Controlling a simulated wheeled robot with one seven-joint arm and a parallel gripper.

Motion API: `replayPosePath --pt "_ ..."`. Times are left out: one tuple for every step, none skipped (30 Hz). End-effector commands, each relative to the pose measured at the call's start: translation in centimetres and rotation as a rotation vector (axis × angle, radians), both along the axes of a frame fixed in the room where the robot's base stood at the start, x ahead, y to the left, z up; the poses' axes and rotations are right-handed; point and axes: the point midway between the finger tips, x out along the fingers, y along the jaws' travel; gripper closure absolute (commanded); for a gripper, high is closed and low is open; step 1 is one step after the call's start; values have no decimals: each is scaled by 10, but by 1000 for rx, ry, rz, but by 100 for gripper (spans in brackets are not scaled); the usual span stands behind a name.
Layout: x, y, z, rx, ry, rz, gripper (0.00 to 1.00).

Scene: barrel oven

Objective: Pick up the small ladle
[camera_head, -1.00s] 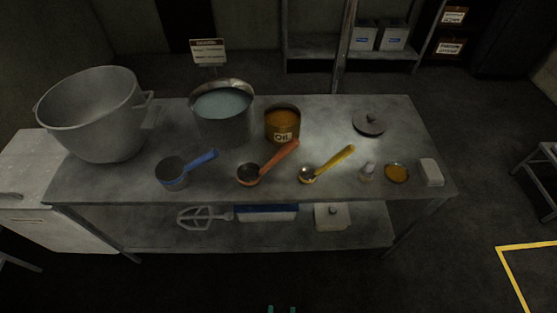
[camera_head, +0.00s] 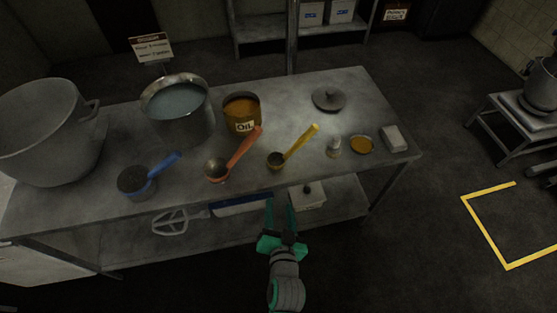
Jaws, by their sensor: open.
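Three ladle-like scoops lie in a row on the metal table (camera_head: 300,105). The yellow-handled ladle (camera_head: 299,142) has the smallest-looking bowl and lies right of the middle, its handle pointing up and right. The orange-handled ladle (camera_head: 243,149) lies left of it. The blue-handled scoop (camera_head: 139,181) is farther left and has the largest, darkest bowl. My gripper (camera_head: 281,208) is open and empty. In the picture it shows just below the yellow ladle, in front of the table's front edge, with its fingers pointing toward the table. It touches none of the ladles.
Behind the ladles stand an oil tin (camera_head: 241,112), a bucket of liquid (camera_head: 178,112) and a big pot (camera_head: 50,135). A lid (camera_head: 329,99), a small shaker (camera_head: 334,147), an orange dish (camera_head: 362,145) and a white block (camera_head: 394,138) lie to the right. A lower shelf holds a whisk (camera_head: 172,222).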

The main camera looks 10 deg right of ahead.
Motion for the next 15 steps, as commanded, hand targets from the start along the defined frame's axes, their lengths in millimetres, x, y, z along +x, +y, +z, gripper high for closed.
replayPosePath --pt "18 -12 9 18 -12 -9 57" --pt "27 -18 13 31 -13 -10 57" --pt "38 -26 18 47 -14 -10 57" --pt "46 -31 23 57 -15 -10 57" --pt "54 -37 27 68 -15 -9 57" --pt "65 -45 34 80 -16 -7 57" --pt "72 -51 39 90 -18 -5 57" --pt "78 -57 45 99 -17 -2 57" --pt "87 -65 52 107 -17 1 57" --pt "92 -69 57 115 -16 5 57" --pt "97 -74 62 119 -15 8 57" --pt "103 -80 68 125 -14 12 57" --pt "107 -84 73 130 -14 16 57" --pt "110 -88 77 134 -12 18 57" --pt "114 -92 81 137 -10 22 57"
